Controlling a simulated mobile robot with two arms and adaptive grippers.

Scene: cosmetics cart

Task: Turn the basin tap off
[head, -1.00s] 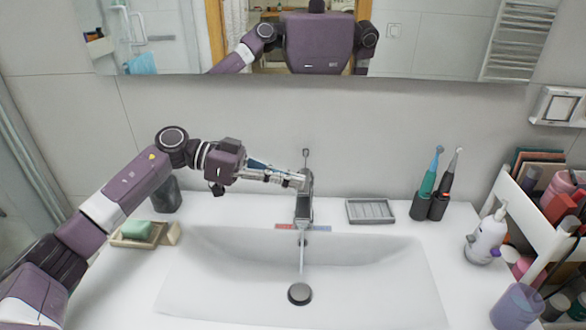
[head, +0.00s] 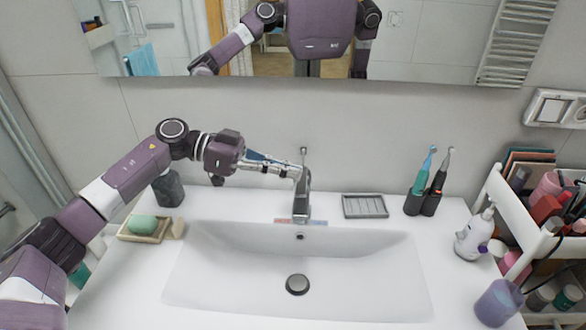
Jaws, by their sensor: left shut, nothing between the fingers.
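The basin tap (head: 302,205) stands upright at the back middle of the white basin (head: 210,285). A thin lever rises above its top. No water stream shows under the spout, and the dark drain (head: 298,284) is in plain view. My left gripper (head: 297,172) reaches in from the left and is shut, with its tips at the upper left side of the tap, by the lever. I cannot tell whether the tips touch the tap. A red and blue strip lies at the tap's foot. My right gripper is not in view.
A green soap in a dish (head: 150,238) and a dark cup (head: 169,188) stand at the left. A grey tray (head: 365,206), toothbrushes in black holders (head: 422,204), a white dispenser (head: 475,237) and a purple cup (head: 497,303) stand at the right. A mirror hangs above.

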